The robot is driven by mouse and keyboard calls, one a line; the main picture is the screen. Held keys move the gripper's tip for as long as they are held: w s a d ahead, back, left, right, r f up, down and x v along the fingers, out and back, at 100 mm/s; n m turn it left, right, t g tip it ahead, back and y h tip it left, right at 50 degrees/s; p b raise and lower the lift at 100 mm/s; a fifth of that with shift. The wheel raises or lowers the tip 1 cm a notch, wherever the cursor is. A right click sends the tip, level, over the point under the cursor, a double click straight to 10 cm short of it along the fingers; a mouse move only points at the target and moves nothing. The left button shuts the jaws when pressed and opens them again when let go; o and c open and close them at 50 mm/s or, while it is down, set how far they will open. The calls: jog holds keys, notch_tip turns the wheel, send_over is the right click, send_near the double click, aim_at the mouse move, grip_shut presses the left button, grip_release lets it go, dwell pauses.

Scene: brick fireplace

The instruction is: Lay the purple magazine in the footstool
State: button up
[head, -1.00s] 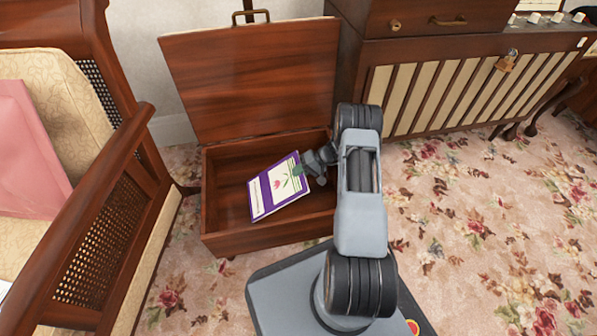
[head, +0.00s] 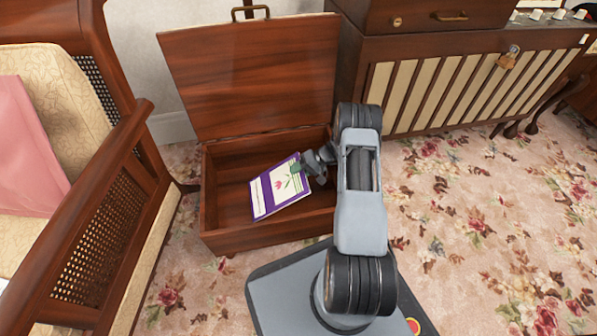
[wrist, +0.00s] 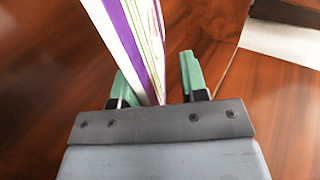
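The purple magazine (head: 283,190), with a white panel and a pink flower on its cover, is within the opening of the wooden footstool (head: 265,232), whose lid (head: 255,80) stands raised at the back. I cannot tell whether it rests on the footstool's bottom. My gripper (head: 307,167) is at the magazine's upper right edge. In the wrist view the green fingers of my gripper (wrist: 157,78) stand apart, with the magazine (wrist: 128,35) between them, close to the left finger. A gap shows between the magazine and the right finger.
A wooden armchair (head: 110,220) with cane sides and a pink cushion (head: 28,150) stands close at the left. A slatted wooden cabinet (head: 450,90) with a padlock stands at the back right. Floral carpet (head: 480,240) is clear at the right.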

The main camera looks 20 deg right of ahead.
jog(key=shift+d, duration=0.1)
jog(key=p+v, duration=0.4)
jog(key=v, duration=0.9)
jog(key=shift+d+r, duration=0.25)
jog(key=shift+r+p, duration=0.1)
jog(key=shift+p, duration=0.2)
jog(key=s+a+r+g+h+p, duration=0.15)
jog(key=a+r+p, duration=0.35)
jog(key=r, duration=0.7)
jog(key=a+r+n+h+p, duration=0.15)
jog(key=r+p, duration=0.45)
jog(key=r, duration=0.6)
jog(key=s+a+r+g+h+p, duration=0.15)
jog(key=a+r+p, duration=0.35)
jog(key=r, duration=0.6)
jog(key=s+a+r+t+h+p, duration=0.1)
jog(key=s+r+p, duration=0.4)
jog(key=r, duration=0.5)
jog(key=s+a+r+t+h+p, duration=0.1)
jog(key=s+a+r+h+p, duration=0.2)
jog(key=r+p, duration=0.6)
jog(key=s+a+r+t+h+p, duration=0.2)
jog(key=s+a+r+p, duration=0.3)
jog(key=r, duration=0.8)
jog(key=s+n+p, duration=0.1)
jog(key=s+p, duration=0.2)
jog(key=shift+s, duration=0.35)
jog(key=shift+s+f+h, duration=0.1)
jog(key=shift+h, duration=0.15)
